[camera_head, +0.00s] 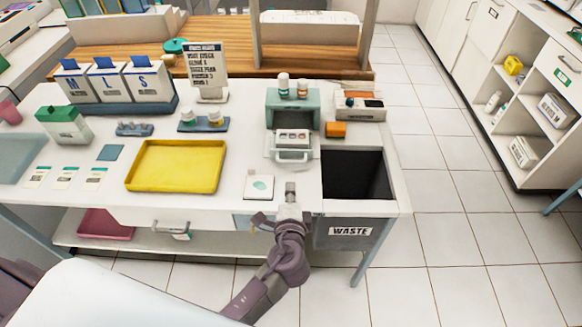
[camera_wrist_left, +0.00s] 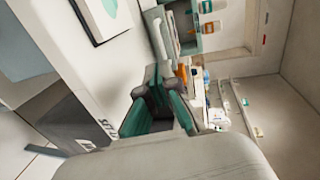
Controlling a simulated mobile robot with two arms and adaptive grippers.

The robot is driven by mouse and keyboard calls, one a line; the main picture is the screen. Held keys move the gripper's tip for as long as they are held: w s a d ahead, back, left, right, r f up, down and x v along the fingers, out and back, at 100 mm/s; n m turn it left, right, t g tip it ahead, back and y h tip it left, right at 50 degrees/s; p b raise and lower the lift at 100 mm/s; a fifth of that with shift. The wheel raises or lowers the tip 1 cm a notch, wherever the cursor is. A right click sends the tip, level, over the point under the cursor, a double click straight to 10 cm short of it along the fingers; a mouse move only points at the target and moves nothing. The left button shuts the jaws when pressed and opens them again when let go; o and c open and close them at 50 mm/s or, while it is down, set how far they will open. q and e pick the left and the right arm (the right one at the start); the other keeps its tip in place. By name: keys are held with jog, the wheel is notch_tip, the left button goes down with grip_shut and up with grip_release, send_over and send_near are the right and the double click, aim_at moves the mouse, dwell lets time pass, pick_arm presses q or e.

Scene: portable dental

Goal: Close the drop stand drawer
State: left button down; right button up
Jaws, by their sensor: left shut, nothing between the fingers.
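The drop stand (camera_head: 292,98) is a grey-green box with small bottles on its top, at the back of the white table. Its white drawer (camera_head: 292,140) sticks out of the front toward me, with small items inside and a handle (camera_head: 292,156) on its front. The stand also shows at the top of the left wrist view (camera_wrist_left: 187,30), partly cut off. My left gripper (camera_head: 291,187) is shut and empty, low over the table's front part. It is in front of the drawer handle, apart from it. My right gripper is not in view.
A white card (camera_head: 259,187) lies left of my gripper, and a yellow tray (camera_head: 175,166) further left. The waste bin opening (camera_head: 355,175) is to the right. An orange block (camera_head: 336,129) and a white box (camera_head: 361,107) stand right of the stand.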

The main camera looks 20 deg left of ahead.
pick_arm(q)
jog(key=p, duration=0.1)
send_near(291, 134)
jog(key=s+f, duration=0.1)
jog(key=s+d+f, duration=0.1)
jog(key=s, duration=0.1)
jog(key=shift+f, duration=0.25)
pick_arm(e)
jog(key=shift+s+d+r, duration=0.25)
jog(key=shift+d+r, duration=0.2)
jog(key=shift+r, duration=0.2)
pick_arm(q)
jog(key=b+x, duration=0.1)
jog(key=x, duration=0.2)
jog(key=r+b+x, duration=0.1)
jog(key=b+x, duration=0.1)
jog(key=x, duration=0.2)
jog(key=r+b+x, duration=0.1)
jog(key=b+x, duration=0.1)
jog(key=x, duration=0.2)
jog(key=shift+w, duration=0.45)
jog(key=shift+w+a+r+b, duration=0.1)
jog(key=shift+r+b, duration=0.05)
jog(key=shift+b, duration=0.15)
jog(key=shift+r, duration=0.25)
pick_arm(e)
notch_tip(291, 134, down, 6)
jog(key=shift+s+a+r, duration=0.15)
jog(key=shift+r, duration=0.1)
